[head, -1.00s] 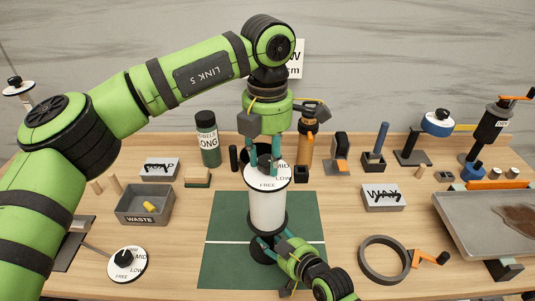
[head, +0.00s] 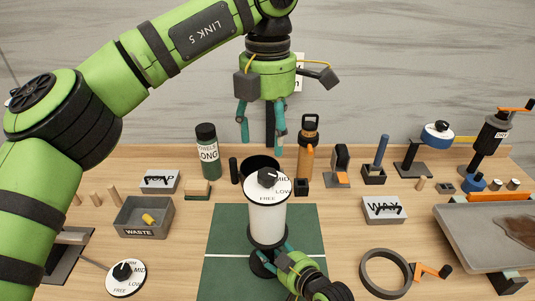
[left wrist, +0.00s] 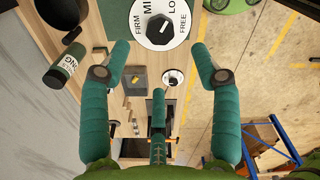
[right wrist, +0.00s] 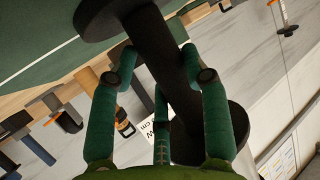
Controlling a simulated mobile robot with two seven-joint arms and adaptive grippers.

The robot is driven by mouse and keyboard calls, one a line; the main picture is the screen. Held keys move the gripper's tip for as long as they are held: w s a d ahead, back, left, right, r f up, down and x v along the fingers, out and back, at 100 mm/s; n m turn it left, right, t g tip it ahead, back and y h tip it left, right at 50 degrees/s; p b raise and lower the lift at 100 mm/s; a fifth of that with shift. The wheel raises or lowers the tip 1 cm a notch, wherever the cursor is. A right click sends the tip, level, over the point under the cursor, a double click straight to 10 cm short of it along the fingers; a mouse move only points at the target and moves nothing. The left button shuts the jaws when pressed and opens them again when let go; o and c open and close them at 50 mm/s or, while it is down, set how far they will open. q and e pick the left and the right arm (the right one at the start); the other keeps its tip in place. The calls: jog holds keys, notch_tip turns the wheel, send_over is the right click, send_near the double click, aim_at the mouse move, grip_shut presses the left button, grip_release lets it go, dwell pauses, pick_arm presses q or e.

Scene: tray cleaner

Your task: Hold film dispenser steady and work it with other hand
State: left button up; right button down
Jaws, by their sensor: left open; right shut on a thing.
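The film dispenser is an upright white roll (head: 267,225) between black flanges, on a black post above a green mat (head: 225,270). Its top carries a white dial marked MID, LOW and FREE with a black knob (head: 267,177); the dial also shows in the left wrist view (left wrist: 168,10), with FIRM readable. My left gripper (head: 261,143) is open and empty, above and behind the knob, clear of it. My right gripper (head: 266,262) is shut on the black post below the roll; the right wrist view shows its fingers around the post (right wrist: 157,45).
A grey WASTE bin (head: 143,217) and a second dial (head: 125,276) stand left. A green bottle (head: 207,150) and an orange bottle (head: 307,145) stand behind. A dark ring (head: 385,274) and a grey tray (head: 470,240) lie right.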

pick_arm(q)
jog(key=shift+r, duration=1.65)
pick_arm(e)
jog(key=c, duration=0.5)
grip_release()
